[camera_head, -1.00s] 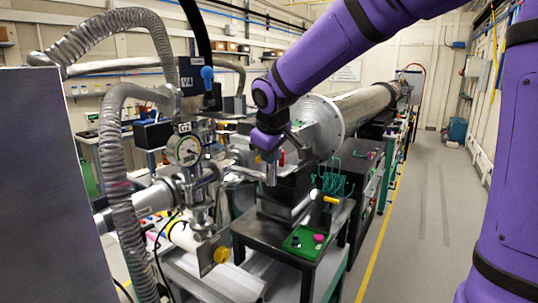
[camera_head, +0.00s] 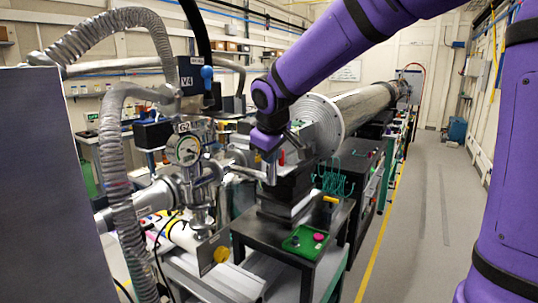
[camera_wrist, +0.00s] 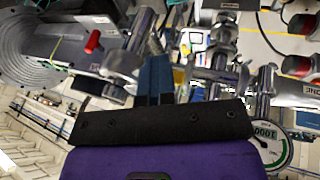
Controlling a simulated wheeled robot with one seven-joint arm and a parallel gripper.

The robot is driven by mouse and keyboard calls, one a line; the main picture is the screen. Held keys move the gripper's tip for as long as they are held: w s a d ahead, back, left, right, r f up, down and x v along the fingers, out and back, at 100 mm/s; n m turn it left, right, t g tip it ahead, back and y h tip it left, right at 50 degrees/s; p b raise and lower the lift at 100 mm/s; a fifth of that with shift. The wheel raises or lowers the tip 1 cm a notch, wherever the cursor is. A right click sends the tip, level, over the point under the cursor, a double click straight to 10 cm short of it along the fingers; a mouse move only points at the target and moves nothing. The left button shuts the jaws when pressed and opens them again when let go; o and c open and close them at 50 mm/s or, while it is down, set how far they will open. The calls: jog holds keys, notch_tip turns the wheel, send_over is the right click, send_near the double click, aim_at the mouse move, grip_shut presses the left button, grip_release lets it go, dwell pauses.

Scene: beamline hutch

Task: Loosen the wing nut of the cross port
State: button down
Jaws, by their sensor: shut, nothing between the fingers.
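The cross port (camera_head: 197,185) is the steel vacuum cross under the round gauge, left of centre in the head view. Steel fittings and clamps (camera_wrist: 218,62) fill the upper middle of the wrist view. I cannot pick out the wing nut surely in either view. My gripper (camera_wrist: 155,78) shows in the wrist view as dark blue fingers, close together with nothing held, near the steel fittings. In the head view my purple wrist hangs right of the cross, and its fingertips are hard to make out. I cannot tell whether they touch anything.
A dial gauge (camera_head: 187,150) sits above the cross, and a ribbed metal hose (camera_head: 121,180) hangs to its left. A red handle (camera_wrist: 93,41) is left of my fingers. The aisle floor (camera_head: 410,220) is clear.

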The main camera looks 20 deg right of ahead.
jog(key=shift+d+f+t+h, duration=0.1)
jog(key=shift+f+t+h, duration=0.2)
jog(key=shift+h, duration=0.1)
jog(key=shift+f+n+t+h, duration=0.15)
jog(key=shift+n+t+h, duration=0.15)
jog(key=shift+t+h, duration=0.35)
jog(key=shift+f, duration=0.25)
dwell(0.6)
jog(key=shift+r, duration=0.15)
